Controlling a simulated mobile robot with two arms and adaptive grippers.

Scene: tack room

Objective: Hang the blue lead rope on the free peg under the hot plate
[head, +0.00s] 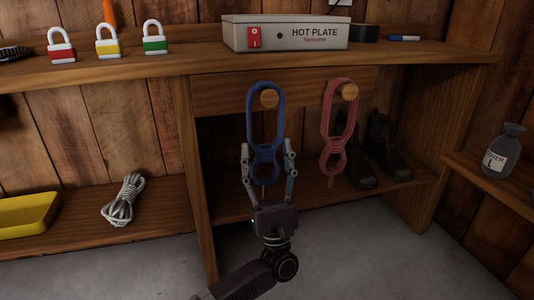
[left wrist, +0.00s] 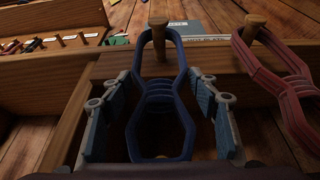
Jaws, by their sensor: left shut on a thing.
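The blue lead rope (head: 250,117) is a coiled bundle with a long upper loop and a smaller lower loop. It hangs upright in front of the wooden rail under the hot plate (head: 285,34). The left round wooden peg (head: 268,98) shows inside its upper loop; in the left wrist view this peg (left wrist: 158,40) also stands within the blue loop (left wrist: 181,62). My left gripper (head: 268,148) comes from below and is shut on the blue rope around its narrow, wrapped middle. A red rope (head: 327,122) hangs on the right peg (head: 348,92). My right gripper is out of view.
Three padlocks (head: 107,40) and a blue marker (head: 404,38) are on the upper shelf (head: 150,66). Below are dark boots (head: 385,150), a white rope coil (head: 123,198) and a yellow tray (head: 28,213). The front floor is clear.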

